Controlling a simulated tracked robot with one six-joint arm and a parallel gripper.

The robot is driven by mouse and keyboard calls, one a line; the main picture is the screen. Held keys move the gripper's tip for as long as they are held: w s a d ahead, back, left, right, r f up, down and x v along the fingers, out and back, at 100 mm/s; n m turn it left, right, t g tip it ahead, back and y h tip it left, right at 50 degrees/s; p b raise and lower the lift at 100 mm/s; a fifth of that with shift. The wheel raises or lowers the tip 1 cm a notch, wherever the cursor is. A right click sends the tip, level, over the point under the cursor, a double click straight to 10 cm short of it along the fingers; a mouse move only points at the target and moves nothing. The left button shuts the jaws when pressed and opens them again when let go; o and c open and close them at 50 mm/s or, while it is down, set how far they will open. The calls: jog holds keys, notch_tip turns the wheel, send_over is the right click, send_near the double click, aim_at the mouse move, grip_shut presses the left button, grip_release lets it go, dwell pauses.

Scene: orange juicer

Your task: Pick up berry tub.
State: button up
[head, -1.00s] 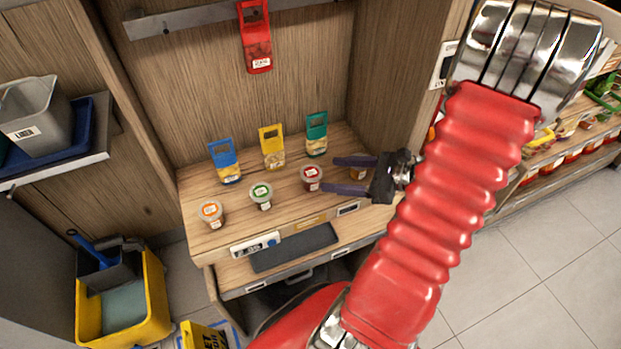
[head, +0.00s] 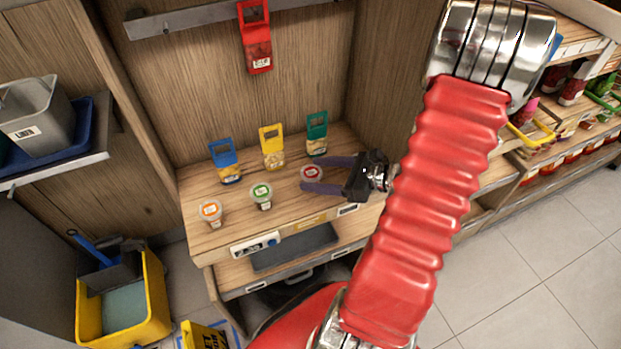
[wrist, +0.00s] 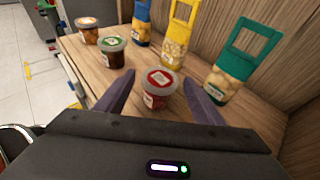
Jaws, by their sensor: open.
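The berry tub is a small clear tub with red contents and a red and white lid label. In the head view the tub (head: 311,173) stands on the wooden counter at the right end of a row of tubs. My gripper (head: 308,173) is open, with its two dark purple fingers reaching left to either side of it. In the wrist view the berry tub (wrist: 160,90) stands upright between the spread fingers of my gripper (wrist: 162,95), near their tips. I cannot tell whether either finger touches it.
A green-labelled tub (head: 261,195) and an orange-labelled tub (head: 211,212) stand to its left. Blue (head: 226,162), yellow (head: 272,147) and green (head: 317,134) handled packs stand behind. A red pack (head: 256,38) hangs on the rail above. Bare counter lies between the tubs.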

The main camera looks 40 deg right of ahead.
jog(key=shift+x, duration=1.1)
jog(key=shift+c, duration=0.3)
jog(key=c, duration=0.9)
